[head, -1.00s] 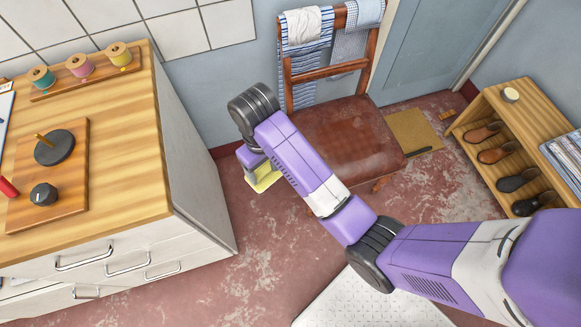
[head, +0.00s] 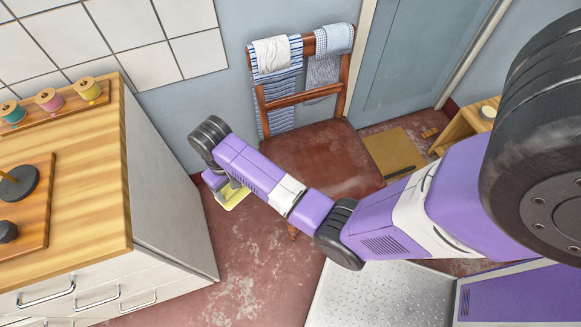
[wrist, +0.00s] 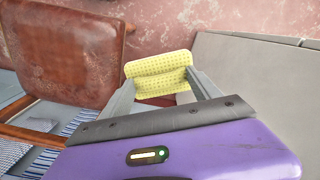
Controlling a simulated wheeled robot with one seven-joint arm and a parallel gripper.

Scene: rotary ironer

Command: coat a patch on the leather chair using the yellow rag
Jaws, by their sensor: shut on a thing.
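The leather chair (head: 318,158) has a worn reddish-brown seat and a wooden back with cloths over it. It stands against the wall in the head view, and its seat (wrist: 72,52) shows at the left of the wrist view. My gripper (wrist: 160,82) is shut on the yellow rag (wrist: 158,64), a dotted, folded piece between the fingertips. In the head view the rag (head: 233,196) hangs left of the seat, apart from it, partly hidden by my arm. My arm also covers the seat's front edge.
A wooden-topped cabinet (head: 165,215) with drawers stands left of my gripper, leaving a narrow floor gap. Striped cloth (head: 276,98) hangs on the chair back. A brown mat (head: 393,153) lies right of the chair. A wooden shelf (head: 462,124) is farther right.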

